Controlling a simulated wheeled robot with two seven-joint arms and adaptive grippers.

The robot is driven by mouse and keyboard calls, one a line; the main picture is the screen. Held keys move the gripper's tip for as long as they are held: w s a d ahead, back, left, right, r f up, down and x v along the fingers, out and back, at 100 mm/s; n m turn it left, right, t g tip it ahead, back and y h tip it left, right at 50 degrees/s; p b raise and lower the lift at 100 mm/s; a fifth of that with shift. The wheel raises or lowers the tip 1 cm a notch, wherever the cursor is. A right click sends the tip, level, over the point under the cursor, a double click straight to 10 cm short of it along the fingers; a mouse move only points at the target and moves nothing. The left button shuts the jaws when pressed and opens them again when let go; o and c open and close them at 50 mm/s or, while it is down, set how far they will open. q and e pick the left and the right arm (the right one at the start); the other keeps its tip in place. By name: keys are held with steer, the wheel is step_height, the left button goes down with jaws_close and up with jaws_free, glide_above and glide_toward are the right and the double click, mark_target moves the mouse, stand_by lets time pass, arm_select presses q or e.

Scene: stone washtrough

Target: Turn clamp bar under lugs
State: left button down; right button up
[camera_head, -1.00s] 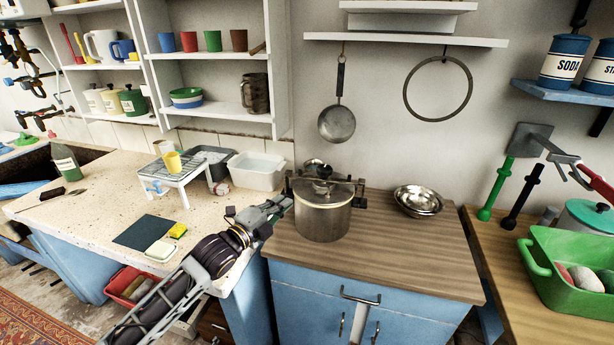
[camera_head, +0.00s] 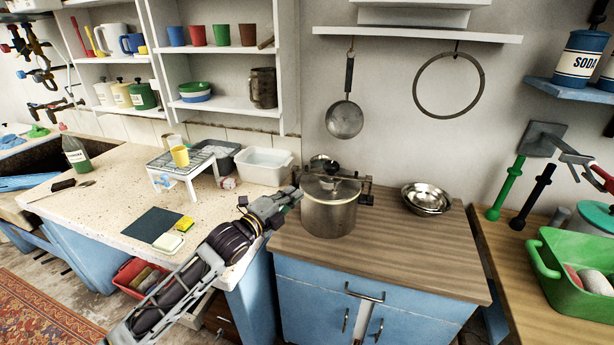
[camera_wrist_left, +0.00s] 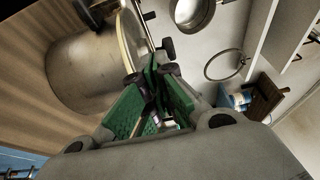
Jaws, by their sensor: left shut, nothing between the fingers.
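A steel pot (camera_head: 328,215) with a shiny lid (camera_head: 325,187) and a dark top knob (camera_head: 332,168) stands at the left of the wooden counter. Dark clamp parts (camera_head: 365,190) show at the lid's right side; I cannot tell bar from lugs there. My left gripper (camera_head: 294,195) is shut and empty, just left of the pot's rim. In the left wrist view, its green-padded fingers (camera_wrist_left: 155,85) come together beside the pot wall (camera_wrist_left: 85,75), close to dark fittings at the rim. I cannot tell whether they touch. My right gripper is out of view.
Nested steel bowls (camera_head: 426,198) stand right of the pot. A white tub (camera_head: 264,166) and a small rack (camera_head: 185,164) stand on the left worktop. The wooden counter's front (camera_head: 390,255) is clear.

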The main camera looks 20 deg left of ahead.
mark_target(306, 183)
arm_select(q)
steer(key=shift+x, duration=4)
steer(key=shift+w, duration=0.35)
steer(key=shift+w+a, duration=0.4)
steer(key=shift+w, duration=0.35)
steer(key=shift+w+a, duration=0.35)
steer(key=shift+w, duration=0.45)
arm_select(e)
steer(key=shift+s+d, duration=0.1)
arm_select(q)
steer(key=shift+w, duration=0.1)
steer(key=shift+w+a, duration=0.35)
steer(key=shift+w, duration=0.25)
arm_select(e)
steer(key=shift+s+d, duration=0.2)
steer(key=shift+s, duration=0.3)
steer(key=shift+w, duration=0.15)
